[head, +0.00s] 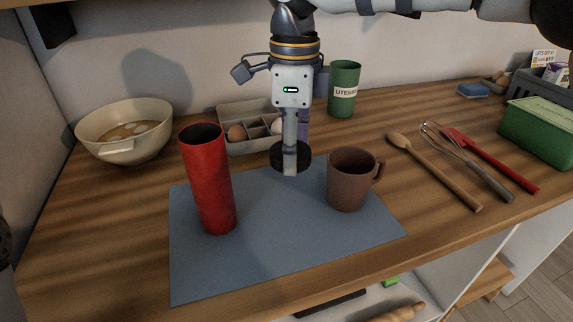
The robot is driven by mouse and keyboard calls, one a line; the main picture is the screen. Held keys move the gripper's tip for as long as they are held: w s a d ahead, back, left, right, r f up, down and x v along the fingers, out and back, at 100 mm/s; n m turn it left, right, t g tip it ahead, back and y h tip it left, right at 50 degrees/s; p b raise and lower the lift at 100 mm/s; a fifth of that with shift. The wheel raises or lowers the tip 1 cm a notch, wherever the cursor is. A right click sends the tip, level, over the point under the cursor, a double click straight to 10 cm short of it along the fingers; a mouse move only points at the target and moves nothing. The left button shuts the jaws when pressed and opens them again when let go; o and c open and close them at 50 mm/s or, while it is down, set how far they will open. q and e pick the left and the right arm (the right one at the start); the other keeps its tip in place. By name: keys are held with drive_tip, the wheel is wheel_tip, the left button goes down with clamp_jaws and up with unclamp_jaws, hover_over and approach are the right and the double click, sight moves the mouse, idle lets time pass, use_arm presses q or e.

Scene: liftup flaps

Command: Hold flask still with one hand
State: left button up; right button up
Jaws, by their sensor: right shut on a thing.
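The red flask (208,180) stands upright on the left part of the blue-grey mat (270,263). Its top looks dark and open. My right gripper (290,160) points down at the middle, over the back edge of the mat. It is shut on a dark round disc (279,155), which may be a lid; the fingers partly hide it. This gripper is apart from the flask, to its right. A brown mug (347,183) stands on the mat to the right. My left gripper is not in view, and nothing visible touches the flask.
A cream bowl (118,145) is at the back left. An egg box (245,146) and a green utensil cup (343,90) stand behind my gripper. A wooden spoon (432,170), whisk (465,160) and red spatula (495,165) lie right. The mat's front middle is clear.

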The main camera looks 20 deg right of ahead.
sight(289, 181)
drive_tip(key=w+f, duration=0.3)
drive_tip(key=shift+d+f, duration=0.3)
drive_tip(key=shift+f, duration=0.05)
drive_tip(key=shift+w+f, duration=0.2)
drive_tip(key=shift+f, duration=0.7)
drive_tip(key=shift+w+f, duration=0.15)
drive_tip(key=shift+f, duration=0.75)
drive_tip(key=shift+f, duration=0.15)
drive_tip(key=o, duration=1.3)
